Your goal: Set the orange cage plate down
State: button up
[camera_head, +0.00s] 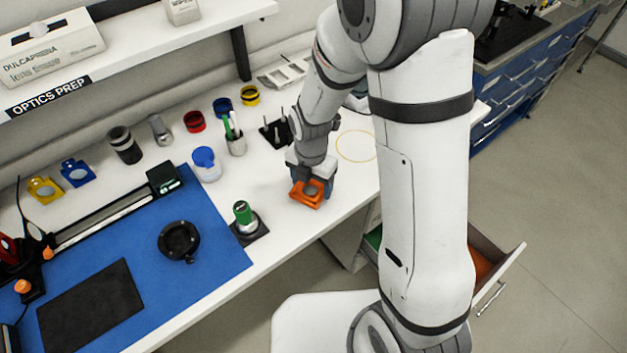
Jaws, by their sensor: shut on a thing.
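The orange cage plate (306,193) is at the front part of the white bench, right of the green-topped bottle. It is a small square frame with a grey round centre, and it looks roughly flat. My gripper (313,178) comes down from above and behind and is shut on the plate at its far side. The plate is at or very close to the bench top; I cannot tell whether it touches. My arm hides part of the bench to the right.
A green-topped bottle (243,213) on a dark pad stands to the left. A blue-lidded jar (206,163), a pen cup (235,144) and a black holder (276,132) stand behind. A yellow ring outline (356,146) marks clear bench. An open drawer (497,262) juts out at right.

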jog(key=shift+f, duration=0.1)
jog(key=o, duration=1)
jog(key=shift+w, duration=0.1)
jog(key=shift+w+r, duration=0.1)
jog(key=shift+r, duration=0.5)
notch_tip(320, 180, up, 11)
jog(key=s+d+r+m+t, duration=0.1)
jog(key=s+d+r+m, duration=0.3)
jog(key=m, duration=1)
jog(key=s+d+r+m+t, duration=0.2)
jog(key=s+d+r+m, duration=0.3)
jog(key=m, duration=1)
jog(key=s+d, duration=0.3)
jog(key=s, duration=0.1)
jog(key=shift+s+d+b, duration=0.15)
jog(key=shift+d+b, duration=0.15)
jog(key=shift+b, duration=0.1)
